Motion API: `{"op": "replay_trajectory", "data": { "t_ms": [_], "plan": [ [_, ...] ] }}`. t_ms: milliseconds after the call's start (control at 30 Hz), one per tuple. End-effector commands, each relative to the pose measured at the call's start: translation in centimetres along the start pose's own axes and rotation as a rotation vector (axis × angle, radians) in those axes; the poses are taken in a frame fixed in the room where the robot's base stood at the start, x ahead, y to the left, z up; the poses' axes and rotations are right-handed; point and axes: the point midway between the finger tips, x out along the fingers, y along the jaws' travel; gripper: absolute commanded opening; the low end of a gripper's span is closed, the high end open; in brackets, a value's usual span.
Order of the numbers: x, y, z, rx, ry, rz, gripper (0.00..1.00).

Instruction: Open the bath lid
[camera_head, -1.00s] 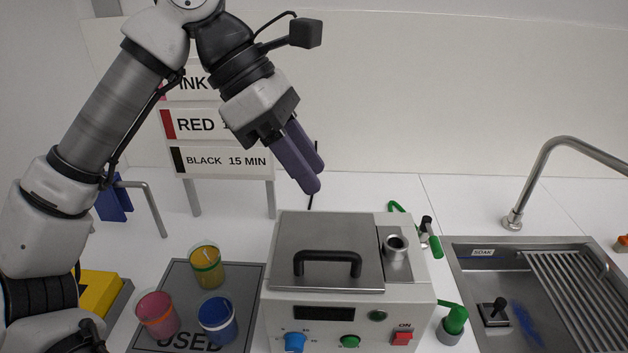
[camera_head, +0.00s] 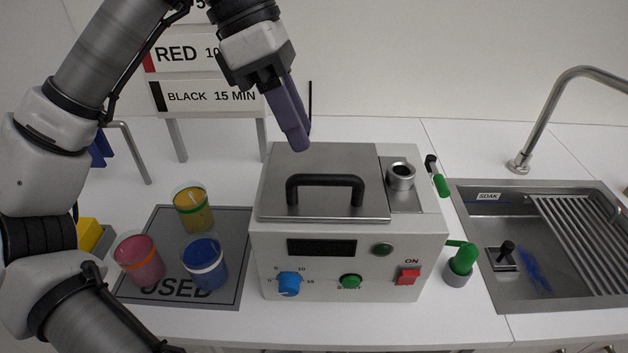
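The bath (camera_head: 330,263) is a white box on the counter with dials and buttons on its front. Its grey metal lid (camera_head: 335,161) lies flat and closed on top. A black arched handle (camera_head: 325,182) stands near the lid's front edge. My gripper (camera_head: 297,140) has purple fingers pointing down above the rear left part of the lid, behind the handle and apart from it. The fingers overlap in this view, so their opening is hidden. Nothing shows between them.
A grey mat marked USED (camera_head: 232,280) holds yellow, pink and blue jars left of the bath. A metal cup (camera_head: 400,177) sits in the bath's top right. A green-capped fitting (camera_head: 462,262) is at its right side. A sink (camera_head: 560,290) with a tap is farther right.

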Motion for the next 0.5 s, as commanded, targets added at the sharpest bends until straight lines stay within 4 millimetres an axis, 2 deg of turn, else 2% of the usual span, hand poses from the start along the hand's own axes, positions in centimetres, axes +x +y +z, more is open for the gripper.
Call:
{"op": "replay_trajectory", "data": {
  "t_ms": [33,200,500],
  "plan": [
    [1.2,0.1,-0.2,0.003,0.000,0.000,0.36],
    [3.5,0.1,-0.2,0.001,0.002,0.001,0.36],
    [5.8,0.0,-0.1,0.000,0.002,0.000,0.36]
  ]
}}
